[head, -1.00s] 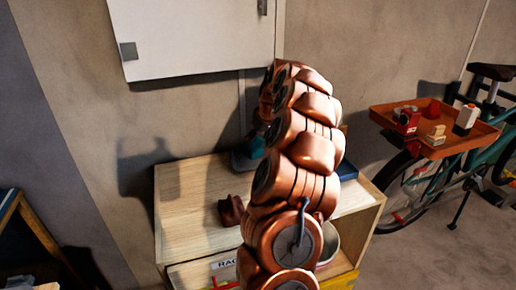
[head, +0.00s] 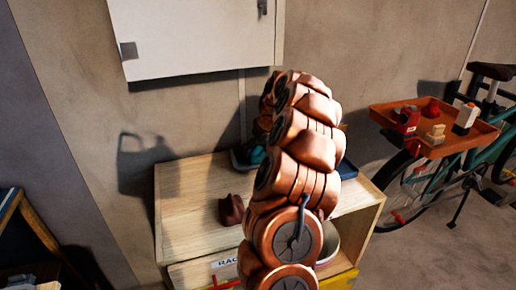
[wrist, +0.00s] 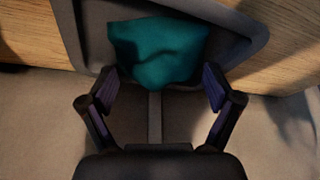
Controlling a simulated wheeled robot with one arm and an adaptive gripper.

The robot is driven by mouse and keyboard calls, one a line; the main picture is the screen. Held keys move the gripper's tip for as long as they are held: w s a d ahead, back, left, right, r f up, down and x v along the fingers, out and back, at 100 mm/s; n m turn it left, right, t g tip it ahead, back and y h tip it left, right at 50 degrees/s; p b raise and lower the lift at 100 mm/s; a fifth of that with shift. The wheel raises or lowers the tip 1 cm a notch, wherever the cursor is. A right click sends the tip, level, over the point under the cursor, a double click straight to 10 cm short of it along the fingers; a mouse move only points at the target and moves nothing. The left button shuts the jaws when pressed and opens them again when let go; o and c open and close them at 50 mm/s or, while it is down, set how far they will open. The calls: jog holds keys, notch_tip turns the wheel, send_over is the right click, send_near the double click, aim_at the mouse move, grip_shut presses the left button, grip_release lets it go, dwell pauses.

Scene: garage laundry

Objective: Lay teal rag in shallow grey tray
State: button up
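The teal rag (wrist: 158,52) lies bunched in the shallow grey tray (wrist: 245,28), as seen in the wrist view. A small bit of the rag (head: 257,155) shows in the head view, left of my arm. My gripper (wrist: 161,72) is open above the tray, its two fingers spread to either side of the rag's near part. Whether the fingertips touch the rag is unclear. In the head view my arm hides the gripper and most of the tray; a dark tray edge (head: 238,164) shows on the bench top.
The wooden bench (head: 190,200) carries a dark red-brown object (head: 231,210) at its front. A white wall cabinet (head: 195,40) hangs above. A bicycle with an orange tray (head: 450,145) of small items stands right. Bench top left of the tray is clear.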

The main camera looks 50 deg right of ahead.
dwell(0.3)
jog(key=shift+s+r, duration=0.1)
jog(key=shift+r, duration=0.35)
jog(key=b+v, duration=0.1)
jog(key=v, duration=1)
jog(key=shift+a+r, duration=0.1)
jog(key=shift+r, duration=0.1)
jog(key=a+n+g+y, duration=0.2)
jog(key=a, duration=2.1)
jog(key=s+a+f+n+g, duration=0.1)
jog(key=s+a, duration=0.4)
jog(key=a, duration=0.2)
jog(key=s+a+f+g, duration=0.1)
jog(key=s+a, duration=0.3)
jog(key=a, duration=0.2)
jog(key=s+a+f+g, duration=0.1)
jog(key=s+a+f, duration=0.1)
jog(key=s, duration=0.4)
jog(key=s+a+f+g, duration=0.1)
jog(key=s+a+f, duration=0.1)
jog(key=s, duration=0.5)
jog(key=s+a+f+h, duration=0.1)
jog(key=s+a+f, duration=0.2)
jog(key=s, duration=0.4)
jog(key=shift+s+a+m+g, duration=0.1)
jog(key=shift+a+m+g, duration=0.2)
jog(key=shift+m+g, duration=0.1)
